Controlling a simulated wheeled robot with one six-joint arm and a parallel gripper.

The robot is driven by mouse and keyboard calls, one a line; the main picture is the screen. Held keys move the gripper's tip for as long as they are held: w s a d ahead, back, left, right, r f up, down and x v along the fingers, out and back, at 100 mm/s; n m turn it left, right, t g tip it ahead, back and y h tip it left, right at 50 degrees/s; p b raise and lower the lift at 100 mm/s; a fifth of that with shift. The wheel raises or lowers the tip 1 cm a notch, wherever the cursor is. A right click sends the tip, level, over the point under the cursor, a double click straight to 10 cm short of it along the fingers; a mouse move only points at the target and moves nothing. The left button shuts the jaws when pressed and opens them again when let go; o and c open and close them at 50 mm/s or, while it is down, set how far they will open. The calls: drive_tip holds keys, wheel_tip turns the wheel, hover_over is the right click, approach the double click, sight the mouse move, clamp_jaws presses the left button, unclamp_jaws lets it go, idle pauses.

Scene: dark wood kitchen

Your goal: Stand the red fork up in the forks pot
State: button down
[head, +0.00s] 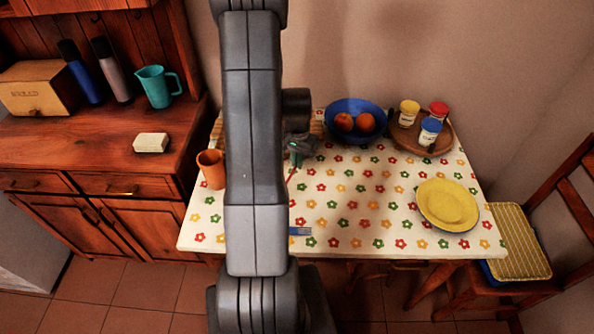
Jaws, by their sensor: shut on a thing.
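My gripper (296,158) is over the table, just right of my arm link, which hides part of it. A thin red piece, the red fork (290,176), hangs down below the fingers, and the gripper is shut on it. Most of the fork is hidden or too small to make out. An orange-brown pot (211,168) stands upright at the table's left edge, left of my arm. It may be the forks pot, but I see no label. The fork is apart from it, to its right.
The flowered table (345,215) holds a blue bowl (340,107) of fruit, a round wooden tray (446,139) with several jars, and a yellow plate (437,204). A small blue item (300,231) lies near the front edge. The middle is clear. A chair (575,215) stands right.

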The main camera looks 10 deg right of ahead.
sight(297, 177)
drive_tip(key=shift+f, duration=2.1)
drive_tip(key=shift+f, duration=0.15)
drive_tip(key=c, duration=1.6)
unclamp_jaws()
drive_tip(key=shift+o, duration=0.2)
wheel_tip(297, 177, up, 12)
drive_tip(key=shift+r+b, duration=0.2)
drive_tip(key=shift+b, duration=0.2)
drive_tip(key=shift+f, duration=0.1)
